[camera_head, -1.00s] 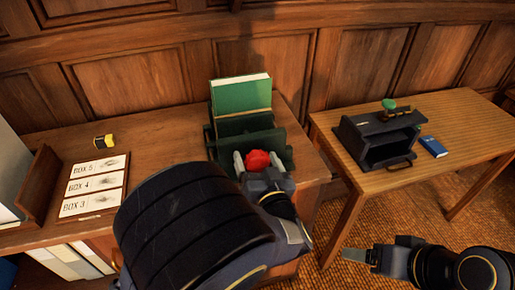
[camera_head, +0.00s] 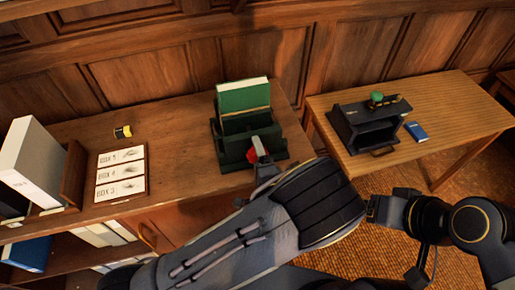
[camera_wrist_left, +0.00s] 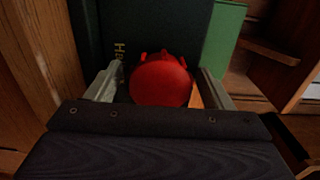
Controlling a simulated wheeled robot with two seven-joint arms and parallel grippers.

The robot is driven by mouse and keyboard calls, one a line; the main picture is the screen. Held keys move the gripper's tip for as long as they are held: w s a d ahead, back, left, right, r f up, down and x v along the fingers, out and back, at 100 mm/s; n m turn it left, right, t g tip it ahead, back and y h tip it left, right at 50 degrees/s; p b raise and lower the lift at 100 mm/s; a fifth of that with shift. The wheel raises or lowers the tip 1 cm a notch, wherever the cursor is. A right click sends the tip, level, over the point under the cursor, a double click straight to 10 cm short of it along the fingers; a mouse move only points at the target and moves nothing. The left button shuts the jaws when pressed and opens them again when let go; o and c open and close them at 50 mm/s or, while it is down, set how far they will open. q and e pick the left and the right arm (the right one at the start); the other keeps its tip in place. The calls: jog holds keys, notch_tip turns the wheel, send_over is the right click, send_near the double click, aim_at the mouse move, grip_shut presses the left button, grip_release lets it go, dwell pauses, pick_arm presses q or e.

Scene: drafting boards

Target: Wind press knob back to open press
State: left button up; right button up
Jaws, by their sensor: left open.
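The dark green press (camera_head: 233,155) stands on the wooden desk with a green book (camera_head: 243,97) upright in it. Its red knob (camera_head: 252,155) faces me at the front and is partly hidden by my left gripper (camera_head: 259,150). In the left wrist view the knob (camera_wrist_left: 160,82) sits between the two fingers of my left gripper (camera_wrist_left: 157,88), with a gap on each side. The gripper is open around the knob. My right gripper (camera_head: 372,208) hangs at the lower right, away from the press; its fingers are too unclear to judge.
Box cards (camera_head: 121,173) and a small yellow-black item (camera_head: 122,132) lie left of the press. White binders (camera_head: 38,160) stand further left.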

pick_arm(q)
jog(key=c, duration=1)
jog(key=shift+f, duration=0.1)
jog(key=n+b, duration=0.7)
jog(key=shift+f, duration=0.4)
jog(key=n+b, duration=0.8)
jog(key=n, duration=0.1)
jog(key=shift+b, duration=0.3)
jog(key=n+b, duration=1.2)
jog(key=b, duration=0.2)
jog(key=shift+n+b, duration=0.3)
jog(key=shift+n, duration=0.1)
jog(key=shift+r+n+b, duration=0.15)
jog(key=shift+n+b, duration=0.2)
jog(key=shift+n, duration=0.05)
jog(key=shift+r, duration=0.3)
